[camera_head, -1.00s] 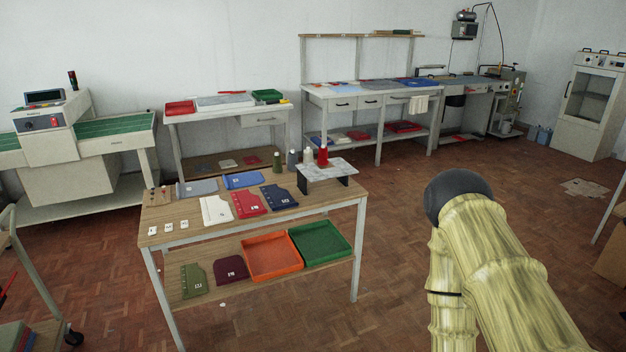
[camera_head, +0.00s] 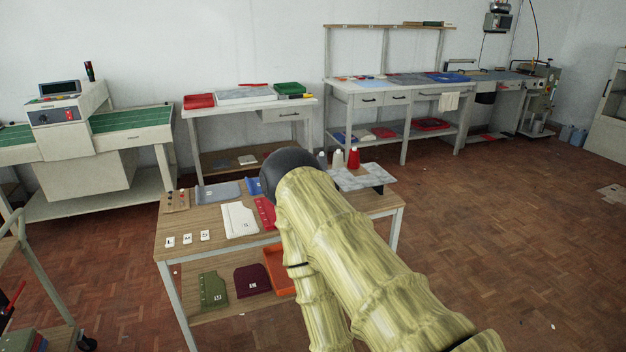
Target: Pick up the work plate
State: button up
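I cannot tell for sure which thing is the work plate. A grey speckled plate (camera_head: 365,177) stands raised on dark supports at the right end of the wooden table (camera_head: 225,254). Flat pieces lie to its left: a grey one (camera_head: 222,191), a blue one (camera_head: 254,185), a white one (camera_head: 239,220) and a red one (camera_head: 266,213), the last partly behind my arm. The navy piece is hidden by my arm. My gripper is not in view; only yellowish arm links and a dark rounded joint show in front of the table.
On the lower shelf lie a green piece (camera_head: 213,289), a maroon piece (camera_head: 252,280) and an orange tray (camera_head: 277,270), partly covered. A trolley (camera_head: 35,275) is at left. The floor (camera_head: 500,240) at right is open.

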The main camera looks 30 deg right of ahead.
aim_at(378, 177)
jog(key=z, duration=0.2)
jog(key=i, duration=0.95)
jog(key=z, duration=0.75)
